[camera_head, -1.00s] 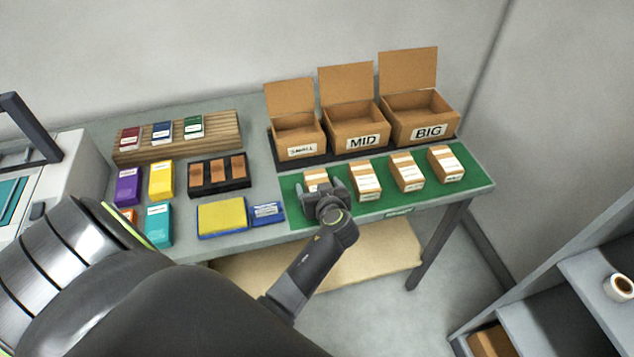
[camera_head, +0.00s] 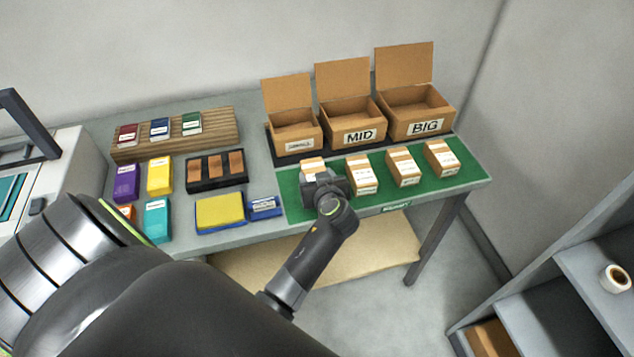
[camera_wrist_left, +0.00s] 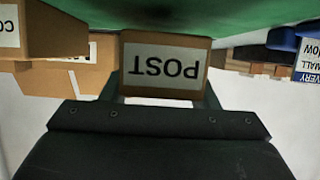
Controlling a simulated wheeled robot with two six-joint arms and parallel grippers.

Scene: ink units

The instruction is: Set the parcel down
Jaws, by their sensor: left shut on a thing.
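My left gripper (camera_head: 322,182) is shut on a small brown cardboard parcel (camera_head: 312,166) at the left end of the green mat (camera_head: 399,198). In the left wrist view the parcel (camera_wrist_left: 165,66) sits between the fingers, its white POST label upside down in the picture. The mat (camera_wrist_left: 190,15) fills the top of that view, close to the parcel; I cannot tell if they touch. The gripper hides the parcel's near side in the head view. My right gripper is not in view.
Three similar parcels (camera_head: 361,174) stand to the right on the mat. Open boxes marked MID (camera_head: 352,122) and BIG (camera_head: 415,112) stand behind, beside a smaller one (camera_head: 294,128). A yellow pad (camera_head: 220,211) and blue box (camera_head: 264,207) lie left of the mat.

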